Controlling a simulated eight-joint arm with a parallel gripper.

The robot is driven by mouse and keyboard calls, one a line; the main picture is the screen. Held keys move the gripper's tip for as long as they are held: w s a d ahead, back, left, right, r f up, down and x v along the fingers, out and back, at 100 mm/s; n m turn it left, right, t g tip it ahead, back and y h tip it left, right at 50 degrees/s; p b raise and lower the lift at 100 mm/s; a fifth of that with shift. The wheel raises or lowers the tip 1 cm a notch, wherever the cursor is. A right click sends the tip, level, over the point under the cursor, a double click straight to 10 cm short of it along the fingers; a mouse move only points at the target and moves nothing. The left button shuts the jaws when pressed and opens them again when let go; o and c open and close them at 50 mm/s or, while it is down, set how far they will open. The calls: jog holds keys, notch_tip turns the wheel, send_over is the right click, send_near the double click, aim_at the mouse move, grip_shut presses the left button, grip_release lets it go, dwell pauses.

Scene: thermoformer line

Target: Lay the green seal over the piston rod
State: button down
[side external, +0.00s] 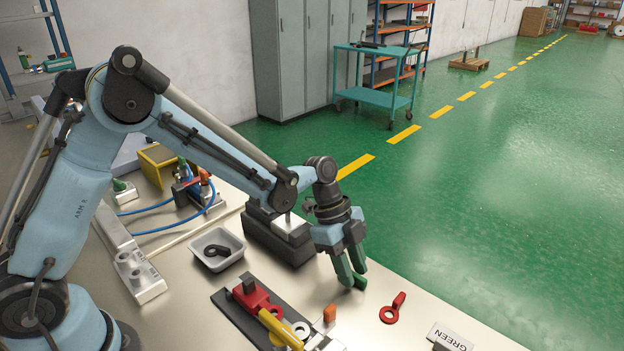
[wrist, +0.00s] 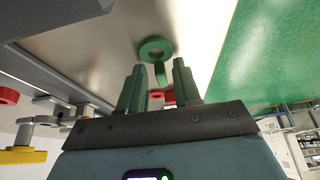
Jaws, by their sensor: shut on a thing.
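My gripper (side external: 352,280) points down low over the bench near its right edge. In the wrist view its two dark green fingers (wrist: 158,87) stand on either side of the stem of the green seal (wrist: 154,49), a flat ring, and hold it. The ring sticks out past the fingertips. In the side view the seal is mostly hidden by the fingers, and I cannot tell whether it touches the bench. An assembly with a yellow cylinder (side external: 279,327) lies on a dark plate to the left of my gripper. I cannot make out the piston rod for certain.
A red seal (side external: 389,315) lies on the bench right of my gripper, near a GREEN card (side external: 452,336). A red clamp (side external: 247,296) is on the dark plate. A grey tray (side external: 236,242) holds a black part. A dark block (side external: 266,238) stands behind.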

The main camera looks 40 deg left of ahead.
jog(key=shift+r, duration=0.15)
jog(key=shift+r, duration=2.6)
jog(key=s+a+r+n+t, duration=0.1)
jog(key=a+r+n, duration=0.5)
jog(key=a+r, duration=0.8)
jog(key=shift+s+t+y, duration=0.3)
jog(key=shift+t, duration=0.5)
jog(key=shift+f, duration=2.85)
